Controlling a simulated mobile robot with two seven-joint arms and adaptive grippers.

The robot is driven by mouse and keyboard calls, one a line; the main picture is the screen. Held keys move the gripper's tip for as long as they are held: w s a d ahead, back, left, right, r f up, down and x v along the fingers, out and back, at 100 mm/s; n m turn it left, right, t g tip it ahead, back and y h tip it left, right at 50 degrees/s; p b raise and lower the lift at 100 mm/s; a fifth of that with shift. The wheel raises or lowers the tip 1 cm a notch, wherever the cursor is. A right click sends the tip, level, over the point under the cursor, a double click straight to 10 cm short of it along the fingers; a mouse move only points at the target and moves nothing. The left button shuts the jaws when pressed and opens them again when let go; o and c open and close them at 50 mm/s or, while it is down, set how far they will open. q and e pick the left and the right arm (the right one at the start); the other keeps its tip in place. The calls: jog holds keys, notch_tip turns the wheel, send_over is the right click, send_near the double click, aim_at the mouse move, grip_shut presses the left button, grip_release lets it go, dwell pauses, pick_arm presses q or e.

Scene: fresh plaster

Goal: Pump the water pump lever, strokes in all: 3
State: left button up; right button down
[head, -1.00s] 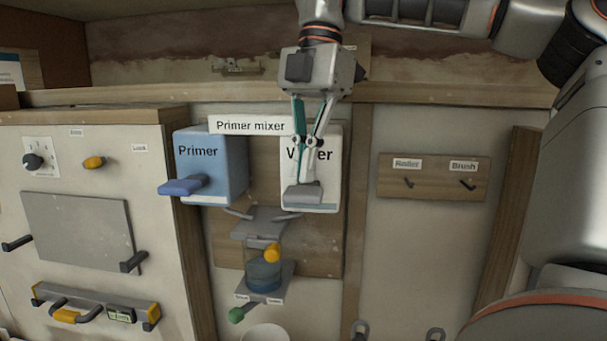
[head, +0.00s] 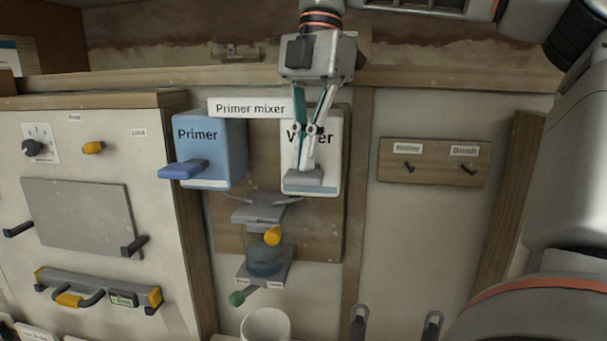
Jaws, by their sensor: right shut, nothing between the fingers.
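The water pump (head: 327,162) is a white box labelled "Water", its label partly hidden behind my right gripper's fingers. Its grey lever (head: 304,181) sticks out at the front near the bottom of the box. My right gripper (head: 306,165) reaches down from above, shut with nothing between its fingers. Its fingertips are at the top of the grey lever and seem to touch it. My left gripper is not in view.
The blue Primer pump (head: 224,155) with its blue lever (head: 184,169) is close on the left. Below is a jar (head: 265,261) with a yellow knob (head: 272,236). A hook board (head: 434,177) hangs right; the wall between is clear.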

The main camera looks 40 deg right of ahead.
aim_at(305, 173)
jog(key=shift+f+b, duration=1.1)
jog(key=shift+f, duration=0.45)
notch_tip(305, 173, up, 5)
jog(key=p, duration=0.4)
jog(key=shift+f, duration=0.15)
jog(key=shift+f, duration=0.1)
jog(key=shift+f, duration=0.1)
jog(key=shift+f+b, duration=1.65)
jog(key=shift+f, duration=0.6)
notch_tip(305, 173, up, 5)
jog(key=p, duration=0.4)
jog(key=shift+f+p, duration=0.1)
jog(key=shift+p, duration=0.2)
